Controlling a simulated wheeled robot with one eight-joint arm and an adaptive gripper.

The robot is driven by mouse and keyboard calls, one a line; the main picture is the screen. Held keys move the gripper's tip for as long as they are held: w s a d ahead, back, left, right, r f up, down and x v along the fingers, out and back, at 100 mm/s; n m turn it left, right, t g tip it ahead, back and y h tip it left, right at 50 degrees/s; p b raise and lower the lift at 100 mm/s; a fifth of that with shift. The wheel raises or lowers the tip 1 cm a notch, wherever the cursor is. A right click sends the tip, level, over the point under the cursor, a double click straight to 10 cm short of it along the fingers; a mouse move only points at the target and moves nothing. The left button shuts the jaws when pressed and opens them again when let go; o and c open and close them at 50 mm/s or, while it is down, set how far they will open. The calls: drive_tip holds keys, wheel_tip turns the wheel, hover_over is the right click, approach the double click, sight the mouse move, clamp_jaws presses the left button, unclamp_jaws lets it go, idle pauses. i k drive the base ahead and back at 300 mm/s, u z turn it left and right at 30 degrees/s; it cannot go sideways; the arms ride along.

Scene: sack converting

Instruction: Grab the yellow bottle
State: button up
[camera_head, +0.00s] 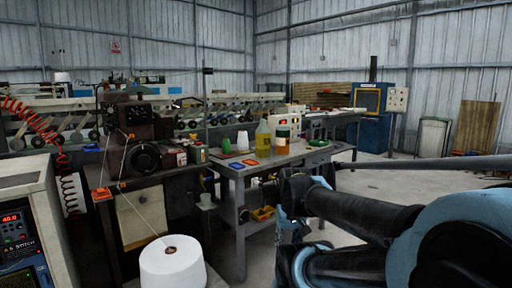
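The yellow bottle (263,140) stands upright on the grey workbench (239,172), near the middle of the picture. It has a narrow neck and a translucent yellow body. No gripper fingers can be made out. Nothing is seen touching the bottle.
Blue and orange trays lie on the bench's front edge. A dark sewing machine (143,150) stands left of the bench. A large white thread cone (172,264) is in front. A control cabinet (33,215) is at far left. Open floor shows at right.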

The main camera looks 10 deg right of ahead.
sight(263, 132)
drive_tip(key=i, duration=0.9)
drive_tip(key=z, duration=0.05)
